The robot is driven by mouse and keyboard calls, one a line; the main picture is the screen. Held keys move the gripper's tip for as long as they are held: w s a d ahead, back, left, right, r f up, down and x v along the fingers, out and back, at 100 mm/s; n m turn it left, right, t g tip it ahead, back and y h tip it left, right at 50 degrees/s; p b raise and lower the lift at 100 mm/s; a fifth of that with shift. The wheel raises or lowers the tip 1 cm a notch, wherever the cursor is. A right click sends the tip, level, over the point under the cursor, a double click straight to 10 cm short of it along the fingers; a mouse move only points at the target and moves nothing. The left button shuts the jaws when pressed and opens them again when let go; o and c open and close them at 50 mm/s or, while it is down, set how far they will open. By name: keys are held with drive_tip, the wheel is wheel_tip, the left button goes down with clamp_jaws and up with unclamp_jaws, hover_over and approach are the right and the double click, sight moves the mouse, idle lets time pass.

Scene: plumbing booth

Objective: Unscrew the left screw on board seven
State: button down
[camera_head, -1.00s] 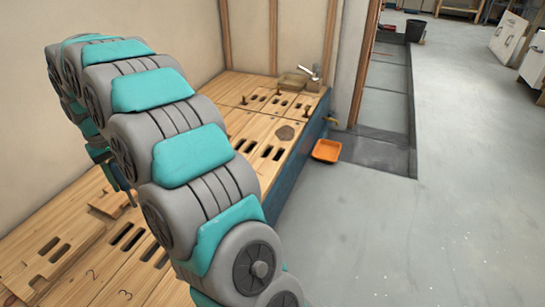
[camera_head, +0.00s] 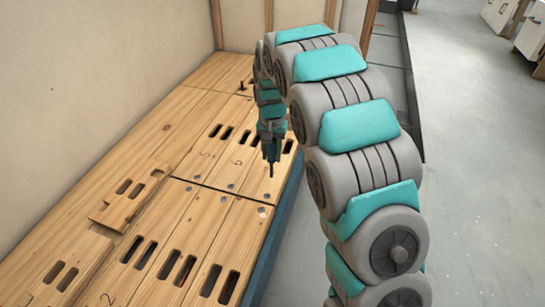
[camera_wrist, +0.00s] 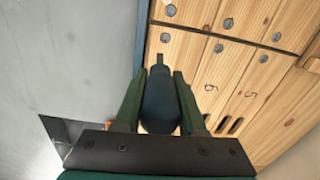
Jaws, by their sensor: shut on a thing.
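My gripper (camera_wrist: 158,85) is shut on a dark blue tool (camera_wrist: 160,98) with a narrow tip, which looks like a screwdriver. In the head view, the gripper (camera_head: 271,140) hangs tool-down over the right edge of the wooden boards. In the wrist view, the board (camera_wrist: 192,62) under the tool is partly hidden and its number does not show; two boards beside it look marked 6 and 5. A grey screw head (camera_wrist: 165,38) shows just beyond the tool tip on the board under the tool. The tip appears apart from it.
More screw heads (camera_wrist: 218,48) sit along the board ends. Slotted boards (camera_head: 180,265) fill the front of the bench. A loose slotted block (camera_head: 122,205) lies at the left.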

wheel_tip(320, 180, down, 10)
drive_tip(key=a+n+b, duration=0.2)
drive_tip(key=n+b, duration=0.2)
drive_tip(key=n, duration=0.4)
wheel_tip(320, 180, up, 8)
drive_tip(key=s+n+p, duration=0.1)
drive_tip(key=n+p, duration=0.4)
drive_tip(key=n, duration=0.1)
drive_tip(key=shift+d+f+n, duration=0.15)
drive_tip(key=shift+n, duration=0.25)
idle(1.3)
